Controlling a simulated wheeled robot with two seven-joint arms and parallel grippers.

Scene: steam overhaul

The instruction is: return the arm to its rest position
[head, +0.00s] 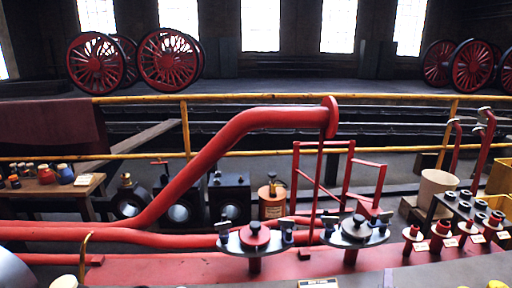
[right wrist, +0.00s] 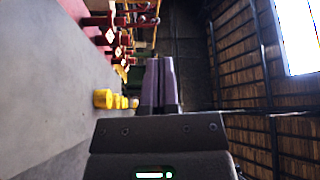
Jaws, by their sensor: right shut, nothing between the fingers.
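My right gripper (right wrist: 160,62) shows in the right wrist view. Its two dark fingers are together and nothing is between them. The fingers point past the edge of a pale grey surface (right wrist: 50,90) and touch nothing that I can see. In the head view a small grey tip at the bottom edge, right of the middle, may be part of it, but too little shows to be sure. My left gripper is not seen in either view.
A thick red pipe (head: 232,132) rises across the middle. Flanged red stands (head: 254,238) line the red bench. Red valve posts (head: 440,232) and a pale bucket (head: 437,186) stand at the right. Yellow pieces (right wrist: 104,98) lie left of the fingers. A yellow rail (head: 330,98) runs behind.

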